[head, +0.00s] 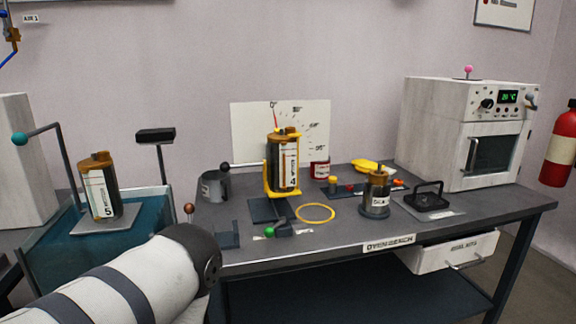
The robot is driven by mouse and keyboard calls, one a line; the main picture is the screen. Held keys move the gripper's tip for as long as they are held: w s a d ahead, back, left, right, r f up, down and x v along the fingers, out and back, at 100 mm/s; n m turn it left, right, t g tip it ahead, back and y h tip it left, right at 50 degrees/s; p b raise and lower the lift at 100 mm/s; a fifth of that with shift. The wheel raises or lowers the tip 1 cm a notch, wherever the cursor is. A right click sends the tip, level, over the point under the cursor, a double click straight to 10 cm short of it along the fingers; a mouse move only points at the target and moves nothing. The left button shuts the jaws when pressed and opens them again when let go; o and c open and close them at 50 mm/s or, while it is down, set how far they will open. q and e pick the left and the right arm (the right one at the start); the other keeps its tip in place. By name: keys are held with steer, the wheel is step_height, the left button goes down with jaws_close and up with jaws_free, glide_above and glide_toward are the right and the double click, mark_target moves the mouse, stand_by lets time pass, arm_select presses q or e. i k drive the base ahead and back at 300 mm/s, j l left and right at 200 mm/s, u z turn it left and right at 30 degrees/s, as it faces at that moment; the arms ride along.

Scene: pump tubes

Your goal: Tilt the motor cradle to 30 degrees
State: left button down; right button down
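The motor cradle (268,183) is a yellow frame on a dark base (268,210), on the bench. It holds a brown-and-silver motor (285,163) labelled 4, standing about upright. A lever with a black ball (225,167) sticks out to its left. Behind it is a white angle board (245,127); a thin red pointer (275,118) points close to its 0 mark. Other marks curve down to the right; most are too small to read. A white arm link of mine comes in at the lower left, with its gripper out of view. My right gripper is also not in view.
Around the cradle on the bench (340,232) are a grey cup (214,186), a yellow ring (315,212), a red can (320,169) and a metal pot (376,195). An oven (465,135) stands at right. A blue tank (130,240) with motor 5 (100,186) is at left.

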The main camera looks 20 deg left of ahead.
mark_target(225, 167)
steer(key=u, duration=0.7)
